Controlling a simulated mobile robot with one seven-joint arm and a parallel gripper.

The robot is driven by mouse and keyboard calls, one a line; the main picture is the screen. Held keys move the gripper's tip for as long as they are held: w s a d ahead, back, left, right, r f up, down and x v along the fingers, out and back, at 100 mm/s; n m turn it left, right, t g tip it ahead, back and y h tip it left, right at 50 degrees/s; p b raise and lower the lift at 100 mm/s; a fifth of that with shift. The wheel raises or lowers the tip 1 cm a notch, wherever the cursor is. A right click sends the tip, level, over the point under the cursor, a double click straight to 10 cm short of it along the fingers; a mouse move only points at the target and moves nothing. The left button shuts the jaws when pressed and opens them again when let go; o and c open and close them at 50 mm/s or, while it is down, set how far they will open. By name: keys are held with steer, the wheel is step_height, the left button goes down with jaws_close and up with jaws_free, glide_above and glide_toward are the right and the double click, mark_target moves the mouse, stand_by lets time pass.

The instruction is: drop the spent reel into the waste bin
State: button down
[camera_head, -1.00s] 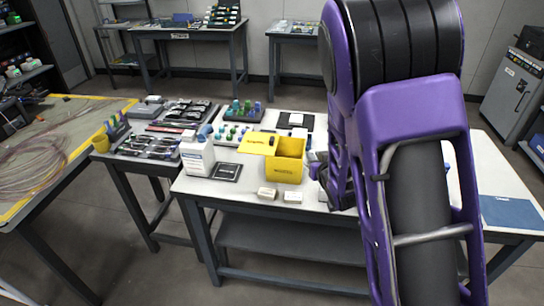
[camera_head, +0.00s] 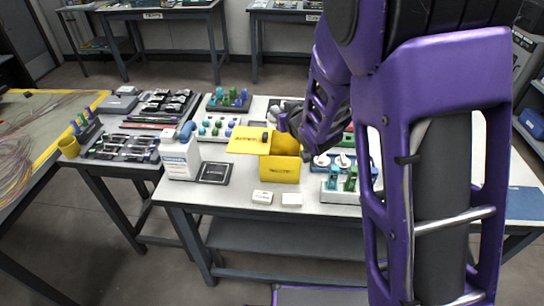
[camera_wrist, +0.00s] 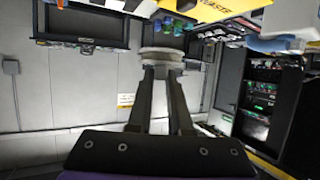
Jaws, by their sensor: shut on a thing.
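The spent reel (camera_wrist: 161,54) shows in the wrist view as a pale round disc at the fingertips. My gripper (camera_wrist: 161,68) is shut on it. In the head view my gripper (camera_head: 284,121) is above the back edge of the yellow waste bin (camera_head: 279,170); I cannot make out the reel clearly there. The bin stands on the white table, open at the top, with a yellow flap out to its left. Part of the bin, with its lettering, also shows at the top of the wrist view (camera_wrist: 222,9).
A white bottle (camera_head: 180,158) and a dark flat pad (camera_head: 213,173) stand left of the bin. Two small boxes (camera_head: 262,197) lie in front. A tray with green pieces (camera_head: 343,188) is to the right. Racks of small caps (camera_head: 215,127) are behind left.

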step_height(320, 180, down, 4)
steer(key=shift+f+b, duration=0.15)
steer(key=shift+b, duration=0.9)
steer(key=c, duration=0.8)
jaws_free()
steer(key=shift+o, duration=0.2)
